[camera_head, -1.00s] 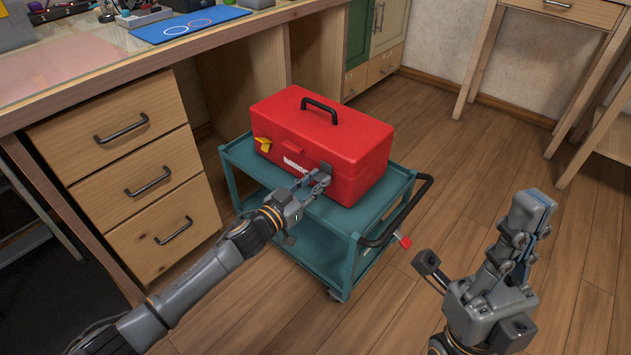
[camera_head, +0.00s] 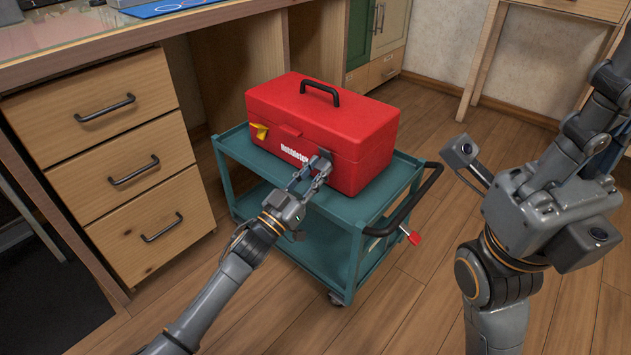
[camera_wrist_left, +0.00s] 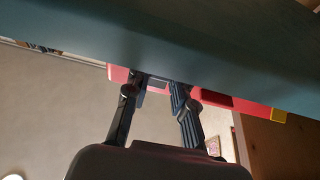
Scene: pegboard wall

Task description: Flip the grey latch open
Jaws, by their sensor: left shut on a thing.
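The red toolbox (camera_head: 330,123) stands upright on the teal cart, its black carry handle on top. The yellow latch (camera_head: 261,131) sticks out at the left of its front face. The small grey latch (camera_head: 325,154) is on the right of the same face, partly hidden by my left gripper (camera_head: 312,173). That gripper is shut on the grey latch. Its two fingers (camera_wrist_left: 158,88) reach the toolbox's red face in the left wrist view, where the latch is hard to make out. My right gripper (camera_head: 597,125) is raised at the right, away from the toolbox; its finger opening is unclear.
A wooden drawer cabinet (camera_head: 100,115) stands left under the worktop. A wooden table is at the back right. Open floor lies in front.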

